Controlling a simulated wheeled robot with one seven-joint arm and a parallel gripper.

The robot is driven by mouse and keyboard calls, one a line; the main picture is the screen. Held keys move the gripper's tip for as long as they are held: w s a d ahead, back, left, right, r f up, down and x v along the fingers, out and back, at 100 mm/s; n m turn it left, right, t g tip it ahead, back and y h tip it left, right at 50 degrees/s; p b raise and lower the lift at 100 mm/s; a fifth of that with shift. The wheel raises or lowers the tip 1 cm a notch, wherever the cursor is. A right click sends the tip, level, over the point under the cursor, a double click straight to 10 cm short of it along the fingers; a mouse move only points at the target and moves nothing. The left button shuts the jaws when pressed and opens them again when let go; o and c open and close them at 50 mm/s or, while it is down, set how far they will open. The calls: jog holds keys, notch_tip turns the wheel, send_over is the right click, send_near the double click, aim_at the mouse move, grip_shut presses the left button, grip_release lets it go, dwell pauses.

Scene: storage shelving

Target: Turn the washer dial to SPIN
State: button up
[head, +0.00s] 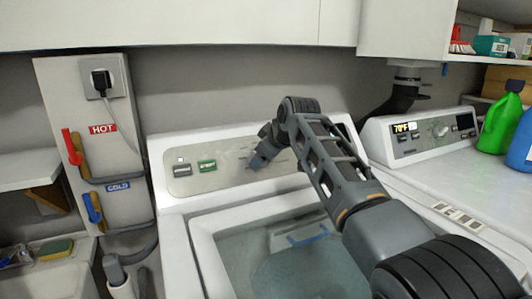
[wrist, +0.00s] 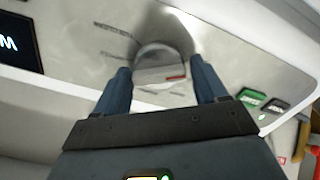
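The washer's sloped control panel (head: 215,168) is at the middle left of the head view, behind the open-topped tub. In the wrist view, the round silver dial (wrist: 160,62) has a raised grip bar with a red mark toward its right end. My gripper (head: 256,163) is at the panel and hides the dial in the head view. In the wrist view, my gripper (wrist: 161,72) is open, with one blue-grey finger on each side of the dial. I cannot tell whether the fingers touch it. Printed labels around the dial are too blurred to read.
Green and grey buttons (head: 207,166) sit left of the dial. A dark display (wrist: 18,42) is at the wrist view's left edge. A dryer (head: 425,135) with green and blue bottles stands at right. Overhead cabinets (head: 180,22) run above. HOT and COLD valves are at left.

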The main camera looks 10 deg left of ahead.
jog(key=shift+o, duration=1.2)
jog(key=shift+r, duration=0.1)
jog(key=v, duration=0.7)
jog(key=shift+s+d+r, duration=0.2)
jog(key=shift+s+r, duration=0.05)
jog(key=shift+a, duration=0.1)
